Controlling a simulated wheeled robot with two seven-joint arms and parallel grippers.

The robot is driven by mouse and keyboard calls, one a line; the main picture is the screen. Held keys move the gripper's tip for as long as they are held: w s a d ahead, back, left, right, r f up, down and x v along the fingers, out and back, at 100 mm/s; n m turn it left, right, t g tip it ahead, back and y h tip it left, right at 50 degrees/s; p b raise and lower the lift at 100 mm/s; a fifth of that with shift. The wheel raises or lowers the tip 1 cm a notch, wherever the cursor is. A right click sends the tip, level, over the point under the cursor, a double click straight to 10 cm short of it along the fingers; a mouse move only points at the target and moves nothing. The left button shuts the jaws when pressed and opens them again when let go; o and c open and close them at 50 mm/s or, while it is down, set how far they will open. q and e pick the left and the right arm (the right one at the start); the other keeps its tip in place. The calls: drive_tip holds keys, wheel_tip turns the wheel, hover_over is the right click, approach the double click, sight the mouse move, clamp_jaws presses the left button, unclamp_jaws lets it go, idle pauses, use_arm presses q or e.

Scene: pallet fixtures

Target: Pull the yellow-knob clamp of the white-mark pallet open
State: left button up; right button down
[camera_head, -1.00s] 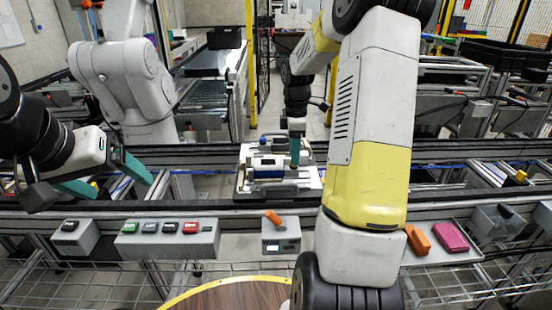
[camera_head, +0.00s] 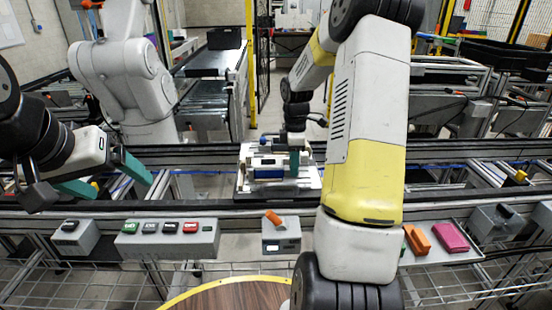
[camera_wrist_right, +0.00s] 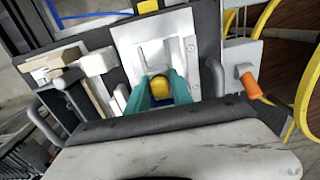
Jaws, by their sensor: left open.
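The pallet (camera_head: 245,187) sits on the conveyor in the middle of the head view, with a white plate and a blue part on it. A white plate (camera_wrist_right: 128,35) also fills the middle of the right wrist view. A yellow knob (camera_wrist_right: 160,86) shows there between the teal fingers of my right gripper (camera_wrist_right: 162,80). The fingers flank it closely; whether they press on it is not clear. In the head view my right gripper (camera_head: 294,162) points down at the pallet, and the knob is hidden. My left gripper (camera_head: 108,178) is open and empty, left of the pallet.
A button box (camera_head: 165,240) and a small box with an orange switch (camera_head: 281,240) stand in front of the conveyor. Orange and magenta blocks (camera_head: 452,237) lie on a shelf at right. Metal handles (camera_wrist_right: 215,75) rise beside the plate in the right wrist view.

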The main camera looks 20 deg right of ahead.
drive_tip(key=shift+d, duration=0.2)
idle(0.3)
drive_tip(key=shift+s+d, duration=0.15)
drive_tip(key=shift+d, duration=0.4)
drive_tip(key=shift+s+d, duration=0.15)
drive_tip(key=shift+d, duration=0.35)
drive_tip(key=c, duration=1.3)
unclamp_jaws()
drive_tip(key=shift+r, duration=4)
